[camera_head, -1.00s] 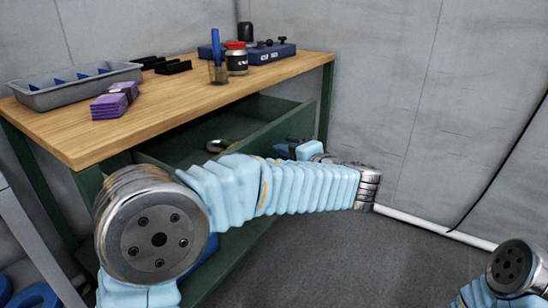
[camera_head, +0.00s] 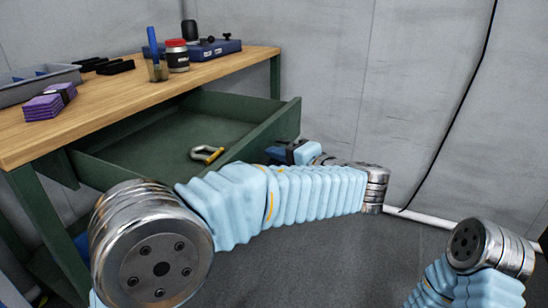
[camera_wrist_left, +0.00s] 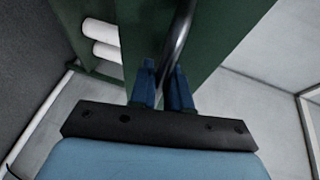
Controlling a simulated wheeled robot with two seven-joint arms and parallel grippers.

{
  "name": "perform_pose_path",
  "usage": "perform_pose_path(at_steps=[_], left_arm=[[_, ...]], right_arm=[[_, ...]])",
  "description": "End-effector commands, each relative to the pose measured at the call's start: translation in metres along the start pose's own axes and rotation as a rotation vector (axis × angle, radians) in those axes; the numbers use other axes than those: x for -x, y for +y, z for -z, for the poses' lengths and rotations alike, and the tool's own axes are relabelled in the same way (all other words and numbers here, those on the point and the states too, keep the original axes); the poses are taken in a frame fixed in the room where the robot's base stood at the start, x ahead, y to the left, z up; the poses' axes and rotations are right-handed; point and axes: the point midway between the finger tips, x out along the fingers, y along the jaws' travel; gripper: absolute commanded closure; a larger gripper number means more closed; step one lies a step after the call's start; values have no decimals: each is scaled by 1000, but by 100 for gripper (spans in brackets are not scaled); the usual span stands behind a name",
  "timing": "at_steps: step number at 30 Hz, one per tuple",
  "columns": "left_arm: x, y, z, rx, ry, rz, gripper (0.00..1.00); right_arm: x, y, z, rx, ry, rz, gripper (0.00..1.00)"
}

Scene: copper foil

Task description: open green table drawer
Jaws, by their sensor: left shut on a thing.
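The green drawer (camera_head: 262,128) of the wooden-topped table is pulled well out, and its inside shows in the head view. My left gripper (camera_head: 280,153) is at the outer side of the drawer front, partly hidden behind my arm. In the left wrist view, the blue fingers (camera_wrist_left: 163,88) are shut on the dark metal handle bar (camera_wrist_left: 181,40) against the green front (camera_wrist_left: 215,35). Most of the handle is hidden in the head view. My right arm shows at the lower right, but its gripper is out of view.
A metal shackle (camera_head: 207,154) with a yellow part lies in the drawer. On the tabletop (camera_head: 110,114) are a grey tray (camera_head: 38,90), purple packs (camera_head: 45,106), a red-lidded jar (camera_head: 177,57) and a blue case (camera_head: 215,49). Open floor lies in front; a grey wall stands behind.

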Motion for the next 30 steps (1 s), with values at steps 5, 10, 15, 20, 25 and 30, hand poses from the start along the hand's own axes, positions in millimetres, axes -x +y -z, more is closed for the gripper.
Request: perform_pose_path(at_steps=[5,10,15,20,25,30], left_arm=[[0,2,0,-2,-1,-2,100],[0,1,0,-2,-1,-2,77],[0,1,0,-1,0,-1,77],[8,0,0,0,1,0,77],[41,0,1,0,4,0,77],[84,0,1,-1,4,-1,77]], right_arm=[[0,0,0,0,0,0,100],[0,0,0,0,0,0,100],[0,0,0,0,0,0,100],[0,0,0,0,0,0,100],[2,0,0,0,0,0,100],[3,-1,0,0,1,-1,100]])
